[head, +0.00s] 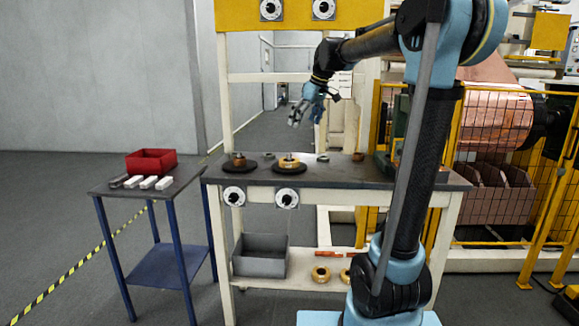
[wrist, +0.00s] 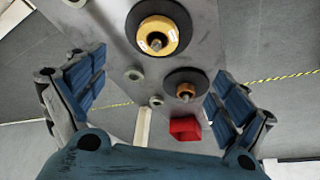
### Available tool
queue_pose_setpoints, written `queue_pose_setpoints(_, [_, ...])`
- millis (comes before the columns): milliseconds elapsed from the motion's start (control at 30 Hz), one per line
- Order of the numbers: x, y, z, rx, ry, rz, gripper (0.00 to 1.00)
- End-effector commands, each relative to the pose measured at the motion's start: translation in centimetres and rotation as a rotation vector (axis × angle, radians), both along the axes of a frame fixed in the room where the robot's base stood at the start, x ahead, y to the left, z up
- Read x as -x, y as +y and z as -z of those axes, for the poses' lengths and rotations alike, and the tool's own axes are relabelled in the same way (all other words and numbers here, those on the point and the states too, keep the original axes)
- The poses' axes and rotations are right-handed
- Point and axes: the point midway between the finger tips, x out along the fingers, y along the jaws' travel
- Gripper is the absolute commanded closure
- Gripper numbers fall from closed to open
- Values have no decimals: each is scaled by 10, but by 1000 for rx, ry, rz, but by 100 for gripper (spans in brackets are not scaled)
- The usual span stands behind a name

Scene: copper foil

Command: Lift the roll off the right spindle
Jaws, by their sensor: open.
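The roll on the right spindle (head: 289,161) is a yellow-orange ring on a dark round base plate on the bench. In the wrist view the roll (wrist: 171,42) sits around its spindle near the top of the picture, with the metal spindle tip showing in its middle. The left spindle (head: 239,158) stands on a similar dark plate with a smaller copper-coloured piece around it; it also shows in the wrist view (wrist: 185,91). My gripper (head: 298,115) is open and empty above the bench, over the right spindle and apart from the roll. Its blue-padded fingers (wrist: 157,75) are spread wide.
The grey bench top (head: 340,175) holds small rings behind the spindles. A side table at left carries a red bin (head: 151,161) and white blocks (head: 148,183). A grey bin (head: 260,256) and more rolls (head: 320,274) are on the lower shelf. Yellow fencing (head: 500,150) stands at right.

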Motion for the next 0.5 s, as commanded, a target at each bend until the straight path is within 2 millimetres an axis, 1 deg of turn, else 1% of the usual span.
queue_pose_setpoints(67, [-5,4,-1,-1,-3,-10,7])
queue_pose_setpoints(167, [-9,8,6,-2,-4,-14,7])
queue_pose_setpoints(500, [-22,25,60,-2,-3,-14,7])
